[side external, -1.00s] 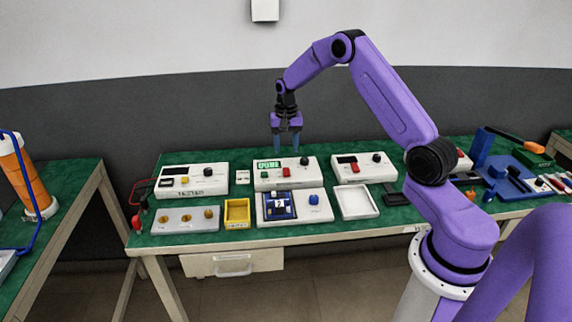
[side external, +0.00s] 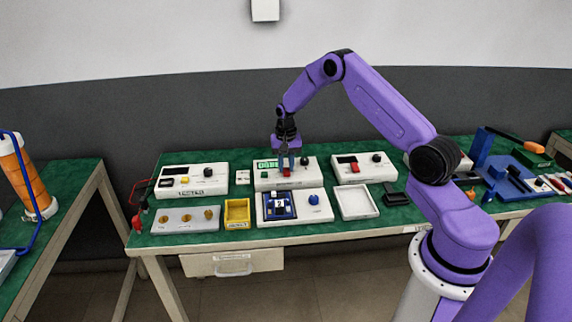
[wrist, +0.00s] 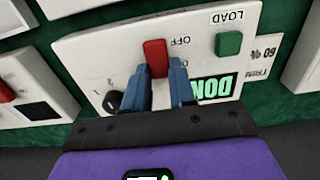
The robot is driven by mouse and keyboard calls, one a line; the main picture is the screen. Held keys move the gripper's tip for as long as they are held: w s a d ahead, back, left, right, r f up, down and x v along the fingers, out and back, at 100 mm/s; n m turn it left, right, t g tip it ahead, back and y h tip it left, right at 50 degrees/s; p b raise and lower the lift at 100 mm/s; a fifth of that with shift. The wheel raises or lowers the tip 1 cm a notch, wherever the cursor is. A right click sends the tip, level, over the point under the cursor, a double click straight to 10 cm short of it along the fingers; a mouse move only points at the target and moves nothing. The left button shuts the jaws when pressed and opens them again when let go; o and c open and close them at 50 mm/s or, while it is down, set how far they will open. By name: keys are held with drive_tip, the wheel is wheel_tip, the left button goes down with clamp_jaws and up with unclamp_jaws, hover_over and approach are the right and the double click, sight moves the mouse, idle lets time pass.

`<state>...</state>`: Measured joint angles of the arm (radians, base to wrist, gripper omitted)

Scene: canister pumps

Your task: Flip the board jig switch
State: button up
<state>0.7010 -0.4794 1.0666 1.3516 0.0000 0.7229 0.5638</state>
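A white box (side external: 307,181) with a lit green display stands at the back middle of the table. In the wrist view its face appears upside down, with a red switch (wrist: 155,52) by an OFF mark, a green LOAD button (wrist: 229,43), a black knob (wrist: 112,102) and the display (wrist: 214,88). My gripper (side external: 287,164) points down over this box. In the wrist view its two blue fingers (wrist: 160,76) are apart and straddle the red switch. I cannot tell if they touch it. I see no label naming the board jig.
In front lies a white unit (side external: 293,216) with a blue board and blue button. A yellow tray (side external: 237,224) and an empty white tray (side external: 344,212) flank it. Similar boxes stand left (side external: 190,193) and right (side external: 350,180). Some green tabletop (side external: 290,238) is bare along the front.

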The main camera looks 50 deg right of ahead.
clamp_jaws()
drive_tip(key=shift+s+a, duration=0.1)
drive_tip(key=shift+s+t+h, duration=0.1)
drive_tip(key=shift+t+h, duration=0.5)
drive_tip(key=shift+r, duration=0.1)
drive_tip(key=shift+a, duration=0.1)
drive_tip(key=o, duration=0.9)
unclamp_jaws()
drive_tip(key=shift+c, duration=0.2)
